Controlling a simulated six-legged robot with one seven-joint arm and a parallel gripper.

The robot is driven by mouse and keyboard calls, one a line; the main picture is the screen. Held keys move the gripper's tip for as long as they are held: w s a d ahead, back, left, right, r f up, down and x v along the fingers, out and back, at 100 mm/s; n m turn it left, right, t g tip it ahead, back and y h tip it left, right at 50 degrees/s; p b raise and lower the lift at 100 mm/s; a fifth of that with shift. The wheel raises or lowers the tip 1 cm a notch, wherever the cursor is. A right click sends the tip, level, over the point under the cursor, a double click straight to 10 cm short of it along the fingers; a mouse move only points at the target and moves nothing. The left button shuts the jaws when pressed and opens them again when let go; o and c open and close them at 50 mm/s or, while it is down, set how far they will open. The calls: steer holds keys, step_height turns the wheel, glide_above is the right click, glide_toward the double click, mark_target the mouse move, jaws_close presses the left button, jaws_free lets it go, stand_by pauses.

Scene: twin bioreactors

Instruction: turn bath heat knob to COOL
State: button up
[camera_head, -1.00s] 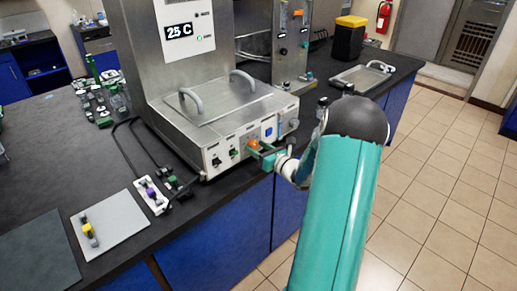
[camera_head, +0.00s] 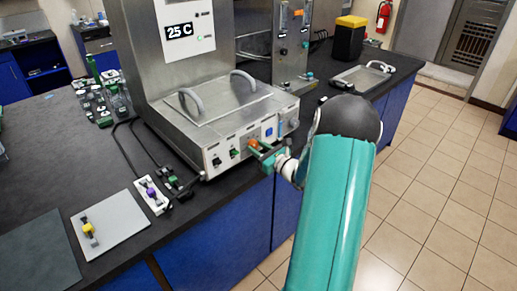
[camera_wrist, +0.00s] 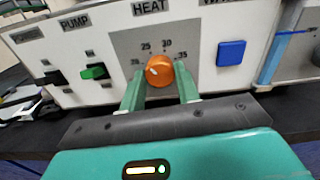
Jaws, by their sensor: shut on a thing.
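The bath heat knob (camera_wrist: 159,71) is a round orange dial under the HEAT label in the wrist view, on a grey plate marked 20, 25, 30 and 35. Its pale mark points to the upper left, roughly between 20 and 25. My gripper (camera_wrist: 160,85) has one green finger on each side of the knob and is shut on it. No COOL mark is readable. In the head view my gripper (camera_head: 262,152) meets the front panel of the steel bath (camera_head: 225,120), whose knob shows as a small orange spot (camera_head: 253,143).
A green PUMP switch (camera_wrist: 94,72) and a black switch (camera_wrist: 54,77) sit left of the knob, and a blue square button (camera_wrist: 231,53) sits right. A display (camera_head: 179,30) reads 25 C. Cables and a small switch strip (camera_head: 151,194) lie left of the bath.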

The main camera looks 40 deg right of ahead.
steer(key=n, duration=1.1)
steer(key=shift+n, duration=1.9)
steer(key=o, duration=1)
steer(key=s, duration=1.4)
steer(key=shift+d, duration=0.2)
steer(key=shift+w, duration=0.1)
